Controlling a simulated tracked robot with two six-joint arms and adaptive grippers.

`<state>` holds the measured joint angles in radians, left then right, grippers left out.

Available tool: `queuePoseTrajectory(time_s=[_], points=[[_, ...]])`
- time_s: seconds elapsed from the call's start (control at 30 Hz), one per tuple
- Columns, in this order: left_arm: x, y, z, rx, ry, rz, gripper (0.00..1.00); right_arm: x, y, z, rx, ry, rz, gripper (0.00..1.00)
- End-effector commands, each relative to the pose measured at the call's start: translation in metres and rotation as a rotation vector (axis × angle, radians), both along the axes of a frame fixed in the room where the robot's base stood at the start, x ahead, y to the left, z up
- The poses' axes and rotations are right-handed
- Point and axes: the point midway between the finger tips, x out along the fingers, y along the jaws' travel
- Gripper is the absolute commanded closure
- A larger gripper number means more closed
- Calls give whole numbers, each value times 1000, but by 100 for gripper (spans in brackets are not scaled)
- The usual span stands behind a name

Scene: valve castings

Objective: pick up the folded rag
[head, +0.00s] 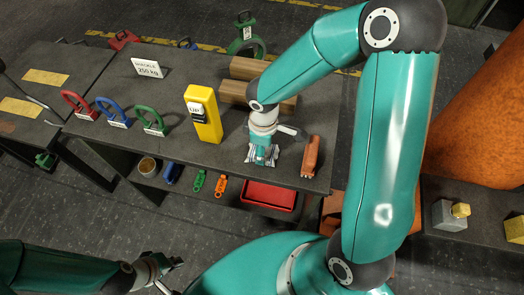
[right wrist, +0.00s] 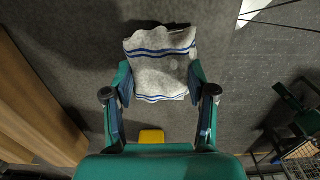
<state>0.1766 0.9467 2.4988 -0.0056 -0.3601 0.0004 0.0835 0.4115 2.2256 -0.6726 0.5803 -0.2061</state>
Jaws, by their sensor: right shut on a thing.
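The folded rag (right wrist: 160,68) is whitish grey with blue stripes and sits between the fingertips of my right gripper (right wrist: 158,88) in the right wrist view. In the head view my right gripper (head: 265,154) points down over the dark bench top, and only pale edges of the rag (head: 250,157) show around it. The right gripper is shut on the rag. I cannot tell whether the rag touches the bench. My left gripper (head: 170,274) is at the lower left of the head view, away from the bench, with its fingers apart and empty.
An orange tool (head: 311,156) lies right of my right gripper. A yellow box (head: 203,113) stands to its left, wooden blocks (head: 258,92) lie behind. Red, blue and green shackles (head: 150,121) stand further left. A red tray (head: 268,196) is on the lower shelf.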

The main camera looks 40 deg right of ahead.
Motion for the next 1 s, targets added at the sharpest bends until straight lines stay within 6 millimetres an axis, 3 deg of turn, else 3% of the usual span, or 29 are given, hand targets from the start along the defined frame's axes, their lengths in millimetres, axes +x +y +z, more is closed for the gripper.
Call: queuePoseTrajectory(time_s=[0.33, 0.57, 0.67, 1.0], points=[[0, 0, 1, 0, 0, 0, 100, 1, 0, 5, -1, -2, 0, 78], [0, 0, 3, 0, 0, 0, 100, 1, 0, 29, 0, -6, 0, 78], [0, 0, 3, 0, 0, 0, 100, 2, 0, 48, -1, -8, 1, 78], [0, 0, 1, 0, 0, 0, 100, 2, 1, 141, 1, -9, 1, 78]])
